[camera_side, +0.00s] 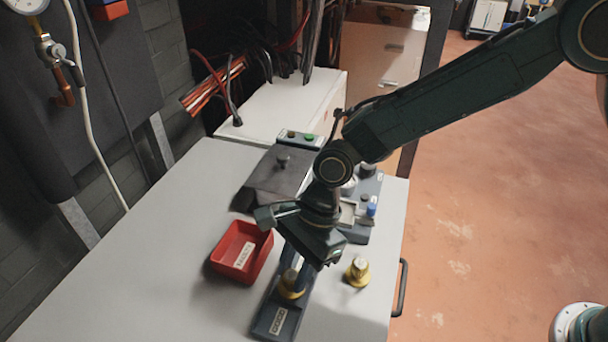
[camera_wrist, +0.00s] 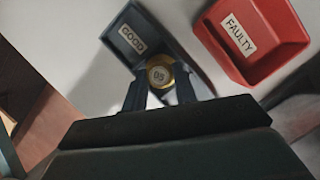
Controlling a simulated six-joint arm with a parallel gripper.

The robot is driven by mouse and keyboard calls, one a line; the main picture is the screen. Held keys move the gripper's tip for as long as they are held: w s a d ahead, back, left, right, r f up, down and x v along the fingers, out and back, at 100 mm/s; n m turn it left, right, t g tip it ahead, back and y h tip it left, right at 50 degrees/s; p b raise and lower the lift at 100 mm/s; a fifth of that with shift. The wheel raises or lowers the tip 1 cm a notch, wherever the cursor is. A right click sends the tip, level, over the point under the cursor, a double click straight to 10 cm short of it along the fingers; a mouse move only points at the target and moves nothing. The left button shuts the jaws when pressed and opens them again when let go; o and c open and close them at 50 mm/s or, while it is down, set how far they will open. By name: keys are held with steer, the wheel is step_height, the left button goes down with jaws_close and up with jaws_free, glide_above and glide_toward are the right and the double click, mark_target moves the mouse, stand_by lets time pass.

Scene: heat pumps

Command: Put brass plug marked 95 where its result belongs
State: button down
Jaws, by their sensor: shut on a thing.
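My gripper (camera_side: 295,268) is shut on a brass plug (camera_side: 291,287), seen from above in the wrist view (camera_wrist: 160,74) between the fingertips. Its white top carries a number that looks like 95, small and slightly blurred. The plug is upright over or in the long dark tray (camera_side: 268,323), whose label reads GOOD in the wrist view (camera_wrist: 118,22). I cannot tell whether the plug touches the tray floor. The red tray (camera_side: 222,262) labelled FAULTY stands beside it, also in the wrist view (camera_wrist: 290,20), and looks empty.
A second brass plug (camera_side: 358,273) stands on the table right of the dark tray. Behind my gripper are a dark lidded box (camera_side: 277,180), a device with a blue part (camera_side: 371,210) and a green-button box (camera_side: 300,140). The table's left front is clear.

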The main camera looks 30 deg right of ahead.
steer(key=c, duration=1)
jaws_free()
steer(key=shift+f, duration=0.1)
steer(key=shift+c, duration=0.2)
steer(key=v, duration=1.3)
steer(key=shift+d+r, duration=0.2)
steer(key=shift+r, duration=0.15)
steer(key=shift+w, duration=0.1)
